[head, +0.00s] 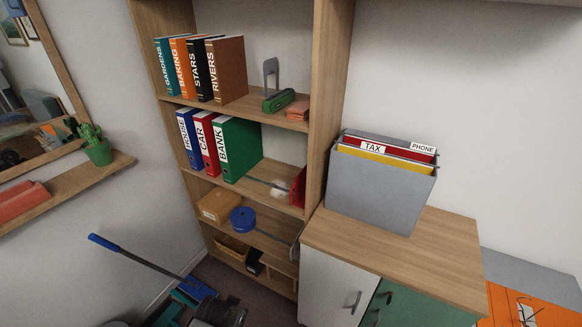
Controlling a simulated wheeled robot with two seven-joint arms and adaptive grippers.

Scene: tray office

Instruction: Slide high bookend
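A grey metal bookend (271,74) stands upright on the upper shelf (245,113), to the right of a row of books. A clear gap separates it from the brown RIVERS book (229,70). The row also holds STARS (201,72), BAKING (182,66) and GARDENS (165,66). A green stapler-like thing (279,101) lies in front of the bookend's foot. My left gripper (222,311) appears as a dark shape at the bottom edge, far below the shelf and touching no book. Its fingers cannot be made out. My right gripper is not in view.
The shelf below holds HOUSE, CAR and BANK binders (236,150) and a red upright piece (298,187). A cabinet (440,250) with a grey file box (382,189) stands at right. A blue-handled tool (150,262) leans at lower left. A small ledge holds a cactus (95,147).

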